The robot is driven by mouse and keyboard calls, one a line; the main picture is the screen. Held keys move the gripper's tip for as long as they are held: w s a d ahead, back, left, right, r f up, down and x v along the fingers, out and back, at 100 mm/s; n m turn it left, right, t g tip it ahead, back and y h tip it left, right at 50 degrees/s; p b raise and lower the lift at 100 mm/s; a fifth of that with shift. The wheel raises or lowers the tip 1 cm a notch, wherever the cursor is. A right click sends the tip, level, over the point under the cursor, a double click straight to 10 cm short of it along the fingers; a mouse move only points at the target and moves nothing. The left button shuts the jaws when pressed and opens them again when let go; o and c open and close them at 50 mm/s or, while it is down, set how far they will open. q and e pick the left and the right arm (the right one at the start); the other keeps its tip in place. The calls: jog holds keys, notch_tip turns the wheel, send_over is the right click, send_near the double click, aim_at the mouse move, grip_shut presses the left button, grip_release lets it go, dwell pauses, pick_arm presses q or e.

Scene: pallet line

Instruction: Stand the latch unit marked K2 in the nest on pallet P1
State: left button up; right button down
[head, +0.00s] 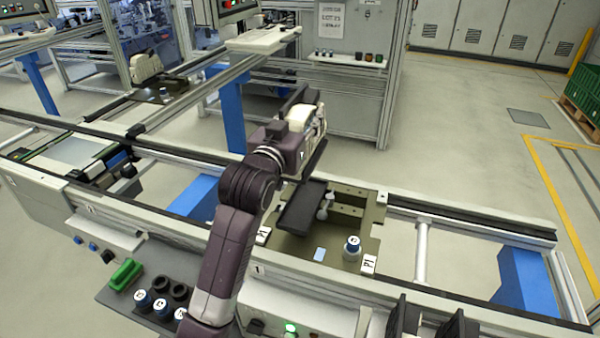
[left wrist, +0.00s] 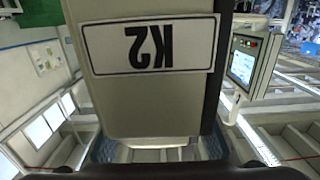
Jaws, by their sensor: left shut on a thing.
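The latch unit K2 (left wrist: 150,100) fills the middle of the left wrist view, a pale grey block with dark sides. Its K2 label appears upside down there. My left gripper (head: 308,140) is shut on it and holds it above the far side of pallet P1 (head: 290,246). In the head view only a cream part of the unit (head: 302,114) shows, partly hidden by the gripper. The pallet carries a dark rectangular piece (head: 300,208), which may be the nest; I cannot tell. My right gripper (head: 431,326) is at the bottom edge, its dark fingers apart, with nothing visible between them.
A white-capped round part (head: 352,248) and a light-blue patch (head: 320,254) are on the pallet's near side. Conveyor rails (head: 470,231) run along both sides. A shelf in front holds a green object (head: 125,274) and several labelled round parts. A cream unit (head: 145,66) stands far left.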

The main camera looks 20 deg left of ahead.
pick_arm(q)
jog(key=f, duration=0.4)
jog(key=f+p, duration=0.1)
jog(key=f, duration=0.4)
jog(key=shift+w+a+f, duration=0.1)
jog(key=shift+a+f, duration=0.1)
jog(key=shift+f, duration=0.7)
notch_tip(320, 180, down, 4)
jog(key=shift+r, duration=0.25)
pick_arm(e)
jog(key=shift+w+a+r, duration=0.1)
jog(key=shift+a+r, duration=0.15)
jog(key=shift+r, duration=0.25)
jog(key=shift+w+a+r, duration=0.1)
jog(key=shift+a+r, duration=0.1)
jog(key=shift+r, duration=0.25)
jog(key=shift+d, duration=0.25)
pick_arm(q)
jog(key=shift+f, duration=0.2)
jog(key=o, duration=1.4)
pick_arm(e)
jog(key=shift+d+f, duration=0.1)
jog(key=shift+s, duration=0.1)
